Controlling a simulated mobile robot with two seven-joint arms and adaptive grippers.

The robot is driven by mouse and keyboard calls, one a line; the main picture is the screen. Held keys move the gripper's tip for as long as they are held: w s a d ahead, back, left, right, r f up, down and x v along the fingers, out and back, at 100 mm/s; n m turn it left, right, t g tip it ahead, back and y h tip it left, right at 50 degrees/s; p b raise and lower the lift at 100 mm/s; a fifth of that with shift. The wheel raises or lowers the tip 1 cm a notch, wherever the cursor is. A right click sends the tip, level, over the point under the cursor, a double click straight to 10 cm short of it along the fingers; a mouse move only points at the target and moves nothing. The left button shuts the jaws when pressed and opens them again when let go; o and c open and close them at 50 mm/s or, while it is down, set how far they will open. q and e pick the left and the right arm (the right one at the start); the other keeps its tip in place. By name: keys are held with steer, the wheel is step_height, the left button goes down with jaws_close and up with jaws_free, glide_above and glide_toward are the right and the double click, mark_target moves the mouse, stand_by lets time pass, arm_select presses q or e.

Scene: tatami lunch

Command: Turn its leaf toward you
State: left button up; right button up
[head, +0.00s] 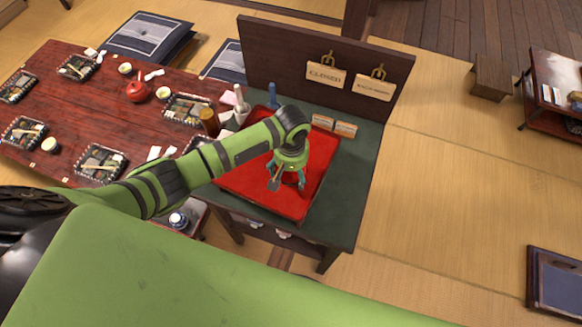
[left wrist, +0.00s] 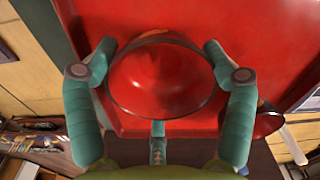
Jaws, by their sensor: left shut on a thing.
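My left gripper (head: 287,178) points down over a red tray (head: 322,158) on a dark green table. In the left wrist view its teal fingers (left wrist: 160,80) are closed around a round, glossy red bowl (left wrist: 158,85) with a dark rim. I look down into the bowl, and its inside looks empty. A small orange mark (left wrist: 155,33) shows at its far rim; I cannot tell if it is the leaf. In the head view the gripper hides the bowl. My right gripper is not in view.
A dark board with hanging signs (head: 325,75) stands behind the tray. Small wooden signs (head: 345,129) lie near the tray's back right corner. A bottle (head: 240,100) and jar (head: 208,120) stand left. Part of another dark-rimmed round thing (left wrist: 268,122) shows beside the right finger.

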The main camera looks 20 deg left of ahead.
arm_select(q)
steer(key=shift+f, duration=0.4)
stand_by(0.5)
steer(key=o, duration=1)
steer(key=shift+r, duration=0.1)
steer(key=shift+r, duration=2.45)
steer(key=shift+s+f, duration=0.1)
